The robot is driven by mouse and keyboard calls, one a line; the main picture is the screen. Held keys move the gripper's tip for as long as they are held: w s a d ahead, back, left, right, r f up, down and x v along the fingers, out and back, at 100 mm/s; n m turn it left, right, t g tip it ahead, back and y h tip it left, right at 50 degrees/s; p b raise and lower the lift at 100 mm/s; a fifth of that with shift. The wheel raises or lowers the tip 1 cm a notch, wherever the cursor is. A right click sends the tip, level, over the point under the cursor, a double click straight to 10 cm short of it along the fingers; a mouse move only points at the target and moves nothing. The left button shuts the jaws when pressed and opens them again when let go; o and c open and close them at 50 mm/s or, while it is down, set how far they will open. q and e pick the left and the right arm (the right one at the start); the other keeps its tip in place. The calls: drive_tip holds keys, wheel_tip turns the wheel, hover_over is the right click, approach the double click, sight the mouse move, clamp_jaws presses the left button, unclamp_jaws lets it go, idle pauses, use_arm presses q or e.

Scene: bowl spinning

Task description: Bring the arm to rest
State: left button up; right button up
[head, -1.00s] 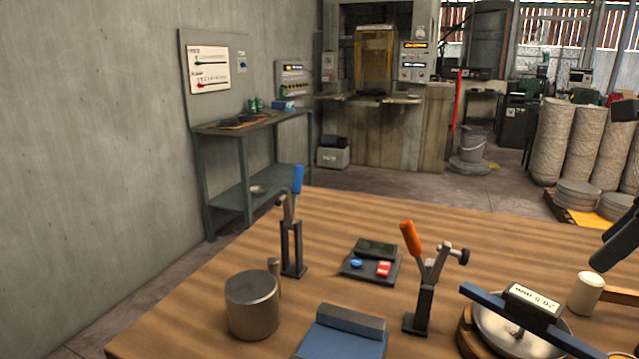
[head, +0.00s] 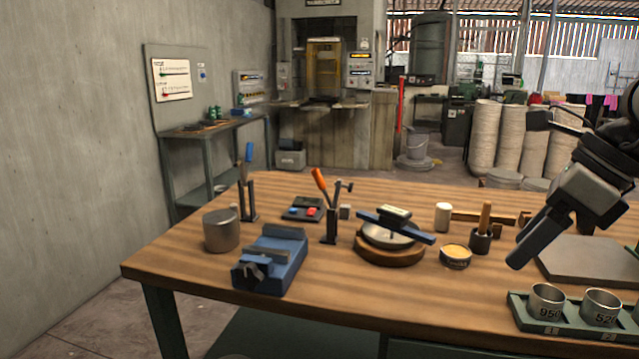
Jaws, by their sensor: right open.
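My right gripper (head: 535,238) comes in from the right and hangs above the right part of the wooden table (head: 330,290). It is open and empty, its fingers pointing down and left. It is apart from everything on the table, as far as I can tell. My left gripper is not in view. A metal bowl (head: 378,240) with a blue bar and a small display block (head: 394,212) across it sits on a round wooden base (head: 390,256) to the left of my right gripper.
A blue vise (head: 268,262), steel cylinder (head: 221,232), blue-handled clamp (head: 248,185), orange-handled clamp (head: 325,205) and button box (head: 303,210) stand at left. A yellow-topped tin (head: 455,256), grey slab (head: 590,260) and green tray (head: 530,322) with cups are near the gripper. The front middle is clear.

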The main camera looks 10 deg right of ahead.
drive_tip(key=w+a+f+m+t+y, duration=0.35)
drive_tip(key=a+m+y, duration=0.25)
drive_tip(key=a+y, duration=0.3)
drive_tip(key=w+a+f+m+t+y, duration=0.2)
drive_tip(key=a+f+m+y, duration=0.35)
drive_tip(key=a, duration=0.65)
drive_tip(key=d+f+m+t+h, duration=0.3)
drive_tip(key=f+m+t+h, duration=0.75)
drive_tip(key=m, duration=1.15)
drive_tip(key=s+a+f+m+g+h, duration=0.1)
drive_tip(key=s+f+m+g+h, duration=0.1)
drive_tip(key=f, duration=0.6)
drive_tip(key=s+a+f+m+g+h, duration=0.2)
drive_tip(key=s+f+m+g, duration=0.3)
drive_tip(key=s+f+g, duration=0.2)
wheel_tip(320, 180, down, 3)
drive_tip(key=shift+s+r+h+p, duration=0.25)
drive_tip(key=shift+s+p, duration=0.2)
drive_tip(key=shift+s, duration=0.45)
drive_tip(key=shift+c, duration=0.3)
